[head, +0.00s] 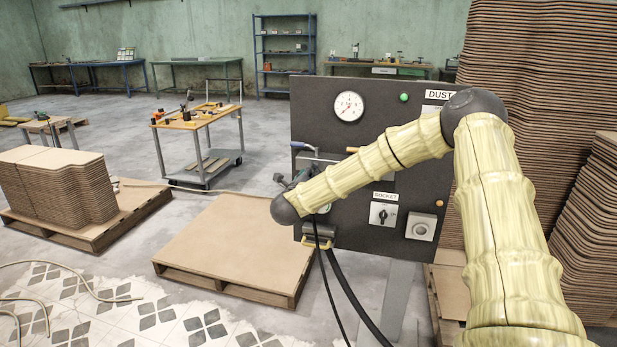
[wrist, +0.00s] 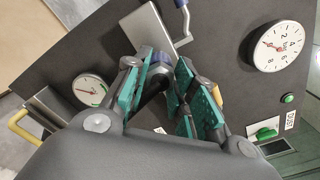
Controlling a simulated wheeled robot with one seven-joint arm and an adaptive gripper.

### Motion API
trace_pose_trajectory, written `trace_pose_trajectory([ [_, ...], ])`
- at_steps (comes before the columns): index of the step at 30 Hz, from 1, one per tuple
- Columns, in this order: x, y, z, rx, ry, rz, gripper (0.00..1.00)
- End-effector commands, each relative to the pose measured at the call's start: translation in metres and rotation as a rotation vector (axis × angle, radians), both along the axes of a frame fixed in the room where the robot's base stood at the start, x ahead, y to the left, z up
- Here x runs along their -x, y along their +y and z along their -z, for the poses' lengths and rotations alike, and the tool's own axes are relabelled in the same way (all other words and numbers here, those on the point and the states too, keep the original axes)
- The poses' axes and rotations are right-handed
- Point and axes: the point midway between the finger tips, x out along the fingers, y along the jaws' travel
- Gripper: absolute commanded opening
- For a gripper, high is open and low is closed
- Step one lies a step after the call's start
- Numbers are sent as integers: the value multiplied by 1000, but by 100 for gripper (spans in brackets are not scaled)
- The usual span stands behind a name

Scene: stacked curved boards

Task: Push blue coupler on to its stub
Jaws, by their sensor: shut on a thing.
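My gripper (wrist: 160,78) has teal-padded fingers, shut on a dark cylindrical piece with a bluish part, which I take as the blue coupler (wrist: 171,101). The fingers hide much of it. In the head view my gripper (head: 300,181) is in front of the left part of the dark panel (head: 420,160), largely hidden by my own wrist. The stub cannot be made out, and I cannot tell whether the coupler touches it.
The panel carries a gauge (head: 348,106), a blue-handled lever (head: 303,146), a socket switch (head: 383,214) and a yellow handle (head: 317,242). A black hose (head: 349,293) hangs below. A low pallet (head: 235,243) lies left; stacked boards (head: 530,110) stand right.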

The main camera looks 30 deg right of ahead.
Motion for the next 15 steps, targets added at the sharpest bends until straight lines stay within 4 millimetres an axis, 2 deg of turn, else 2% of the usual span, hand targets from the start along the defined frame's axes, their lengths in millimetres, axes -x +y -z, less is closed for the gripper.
trace_pose_trajectory([
  [3, -1, -2, -1, 0, -1, 1, 0],
  [4, -1, -2, -1, 0, -1, 1, 31],
  [7, -1, -2, -1, 0, -1, 1, 49],
  [15, -1, -1, 0, 0, 0, 0, 51],
])
